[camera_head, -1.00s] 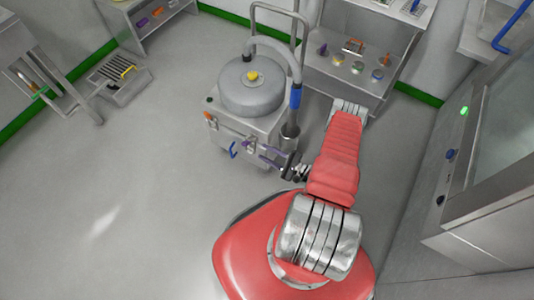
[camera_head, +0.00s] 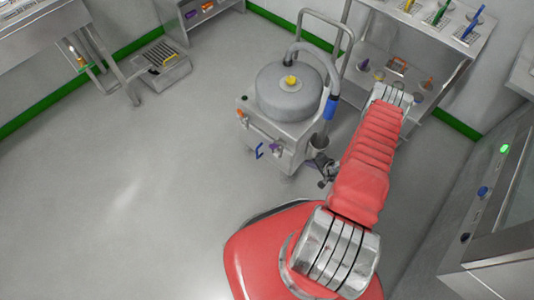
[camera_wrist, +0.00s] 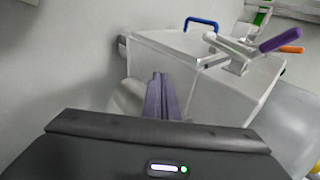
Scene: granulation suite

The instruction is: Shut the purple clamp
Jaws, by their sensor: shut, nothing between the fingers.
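The purple clamp (camera_head: 274,144) is on the front of the grey wheeled machine's box (camera_head: 262,136). In the wrist view, the clamp's purple handle (camera_wrist: 286,39) and metal lever stand out at an angle from the box's face, at the upper right. My gripper (camera_wrist: 160,78) is shut and empty, its purple-grey fingers together at the lower middle of the wrist view. They are apart from the clamp, to its lower left in that picture. In the head view, my wrist is beside the box's right side; my fingertips are hard to make out there.
A blue handle (camera_wrist: 202,20) and an orange handle (camera_wrist: 291,49) are also on the box. The machine has a round grey lid (camera_head: 290,90) and a tubular rail (camera_head: 338,47). A shelf unit (camera_head: 425,42) stands behind. Floor to the left is clear.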

